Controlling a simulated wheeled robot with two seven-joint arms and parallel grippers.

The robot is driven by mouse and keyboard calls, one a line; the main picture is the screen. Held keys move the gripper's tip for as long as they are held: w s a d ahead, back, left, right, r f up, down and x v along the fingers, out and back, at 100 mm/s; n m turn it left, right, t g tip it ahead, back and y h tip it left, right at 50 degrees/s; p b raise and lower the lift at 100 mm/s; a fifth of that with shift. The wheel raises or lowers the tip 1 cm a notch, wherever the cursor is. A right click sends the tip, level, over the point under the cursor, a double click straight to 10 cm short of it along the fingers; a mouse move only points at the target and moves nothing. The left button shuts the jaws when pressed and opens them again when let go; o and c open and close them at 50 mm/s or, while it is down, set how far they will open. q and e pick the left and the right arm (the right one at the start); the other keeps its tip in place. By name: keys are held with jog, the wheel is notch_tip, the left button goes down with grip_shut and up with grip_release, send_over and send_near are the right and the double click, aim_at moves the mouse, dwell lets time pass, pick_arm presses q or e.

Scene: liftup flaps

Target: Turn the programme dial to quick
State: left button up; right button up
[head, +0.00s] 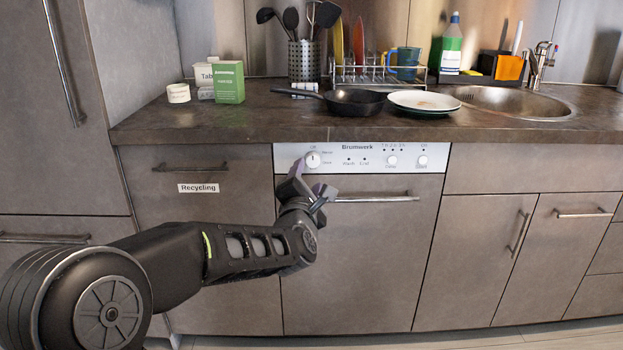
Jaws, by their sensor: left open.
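The programme dial (313,160) is a round white knob with a dark pointer mark, at the left of the white dishwasher panel (376,170) marked Brumwerk. Small labels stand around the dial, too small to read for certain. My left gripper (308,180) is open, just below the dial and in front of the panel's lower edge. Its fingers point up toward the dial and do not visibly hold it. I cannot tell how far the fingers are from the panel. My right gripper is out of view.
The dishwasher door handle (376,198) runs just right of my left gripper. Two smaller knobs, one (392,160) nearer the middle and one (422,160) further right, sit on the panel. The counter (240,122) overhangs above, holding a pan (354,102) and plates (424,101).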

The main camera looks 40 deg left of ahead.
aim_at(312, 162)
pick_arm(q)
jog(key=x, duration=0.7)
jog(key=shift+w+a+b, duration=0.15)
jog(key=shift+w+b, duration=0.2)
jog(key=shift+w, duration=0.05)
jog(key=shift+c, duration=0.4)
grip_shut()
